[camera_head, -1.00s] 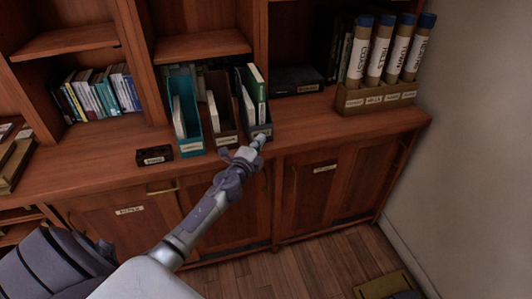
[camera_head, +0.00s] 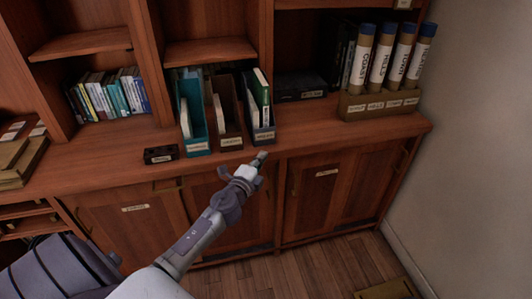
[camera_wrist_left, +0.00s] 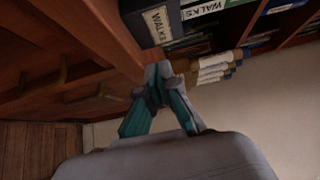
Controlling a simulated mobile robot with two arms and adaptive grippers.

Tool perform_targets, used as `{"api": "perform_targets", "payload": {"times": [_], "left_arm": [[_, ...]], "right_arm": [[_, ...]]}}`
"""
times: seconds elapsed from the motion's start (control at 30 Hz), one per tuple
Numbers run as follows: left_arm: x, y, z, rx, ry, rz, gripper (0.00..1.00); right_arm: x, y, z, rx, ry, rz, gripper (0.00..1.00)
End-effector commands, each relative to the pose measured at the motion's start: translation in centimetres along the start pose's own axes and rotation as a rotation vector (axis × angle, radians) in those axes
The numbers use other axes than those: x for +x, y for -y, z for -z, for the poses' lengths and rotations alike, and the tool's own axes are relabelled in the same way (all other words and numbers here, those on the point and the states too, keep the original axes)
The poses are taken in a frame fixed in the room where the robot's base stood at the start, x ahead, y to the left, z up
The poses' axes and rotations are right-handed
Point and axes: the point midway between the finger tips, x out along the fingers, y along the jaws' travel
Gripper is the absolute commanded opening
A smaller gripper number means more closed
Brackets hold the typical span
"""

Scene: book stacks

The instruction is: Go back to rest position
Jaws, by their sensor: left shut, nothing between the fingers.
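My left gripper (camera_head: 261,157) is shut and empty in the head view. It is in front of the counter's front edge, just below the dark blue magazine file (camera_head: 263,134). My left arm reaches in from the lower left. My right gripper is in neither view.
A teal file (camera_head: 197,140) and a brown file (camera_head: 230,138) stand on the wooden counter (camera_head: 310,136). A small black box (camera_head: 161,154) lies at left. A holder with labelled tubes (camera_head: 380,104) stands at right. Cabinet doors (camera_head: 312,200) are below the counter.

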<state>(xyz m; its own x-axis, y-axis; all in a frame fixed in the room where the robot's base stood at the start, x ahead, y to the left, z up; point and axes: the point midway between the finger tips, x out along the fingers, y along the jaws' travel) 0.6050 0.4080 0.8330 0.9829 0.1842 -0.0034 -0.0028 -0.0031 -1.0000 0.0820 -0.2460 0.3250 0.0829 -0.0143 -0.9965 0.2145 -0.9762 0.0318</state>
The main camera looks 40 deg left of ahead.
Motion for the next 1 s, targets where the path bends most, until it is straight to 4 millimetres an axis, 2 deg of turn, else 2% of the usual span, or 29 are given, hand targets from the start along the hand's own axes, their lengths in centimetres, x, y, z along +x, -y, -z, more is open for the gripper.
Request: {"api": "perform_targets", "payload": {"times": [0.13,0.3,0.67,0.77,0.83,0.97,1.0], "left_arm": [[-2.7,-0.1,0.1,-0.001,-0.003,-0.001,0.00],[-4.9,-0.1,0.1,0.000,-0.002,-0.001,0.00],[-5.8,-0.3,0.0,-0.007,0.000,-0.007,0.00],[-6.1,-2.8,0.0,-0.047,0.009,-0.060,0.00],[-6.7,-6.2,-0.1,-0.106,0.024,-0.132,0.00],[-9.4,-15.0,0.1,-0.260,0.075,-0.320,0.00],[-10.7,-17.9,0.3,-0.312,0.097,-0.382,0.00]], "right_arm": [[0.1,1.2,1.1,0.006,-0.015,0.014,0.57],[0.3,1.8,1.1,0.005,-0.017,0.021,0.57],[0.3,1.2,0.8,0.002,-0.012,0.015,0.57],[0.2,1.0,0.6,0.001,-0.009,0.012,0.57],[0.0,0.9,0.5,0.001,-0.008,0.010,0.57],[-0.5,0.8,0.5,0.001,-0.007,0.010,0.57],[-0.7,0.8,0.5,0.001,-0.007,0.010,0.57]]}}
